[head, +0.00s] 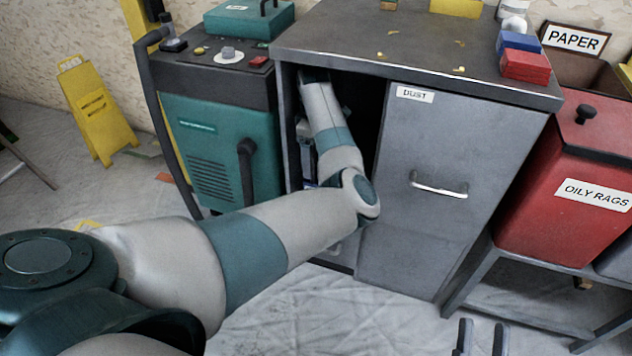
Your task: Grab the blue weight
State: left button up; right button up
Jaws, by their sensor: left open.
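I cannot make out a clear blue weight. A partly hidden blue-grey shape (308,168) shows inside the open left bay of the grey cabinet (420,215), behind my left arm. I cannot tell if it is the weight. A blue block (519,42) sits on the cabinet top, behind a red block (525,66). My left arm crosses from the lower left, bends in front of the bay and runs up into it under the top. Its gripper is hidden in there. My right gripper (482,340) shows only two fingertips at the bottom edge, apart and empty.
A grey door or drawer front with a handle (438,188), labelled DUST, bounds the bay on the right. A teal machine (215,150) stands close on its left. A red OILY RAGS bin (560,215) stands at right. The sheeted floor in front is clear.

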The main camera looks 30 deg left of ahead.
aim_at(316, 175)
pick_arm(q)
jog(key=f, duration=0.1)
jog(key=f+b, duration=0.1)
jog(key=f, duration=0.2)
jog(key=shift+w+d, duration=0.15)
jog(key=shift+w, duration=0.15)
jog(key=shift+f, duration=0.35)
pick_arm(e)
jog(key=r+t, duration=0.1)
jog(key=d+r+t, duration=0.1)
jog(key=r, duration=0.2)
jog(key=shift+s+d+t+y, duration=0.15)
jog(key=shift+d+t+y, duration=0.15)
jog(key=shift+d+t, duration=0.1)
pick_arm(q)
jog(key=c, duration=1.9)
jog(key=shift+r, duration=0.1)
grip_shut()
pick_arm(e)
jog(key=shift+a+f, duration=0.1)
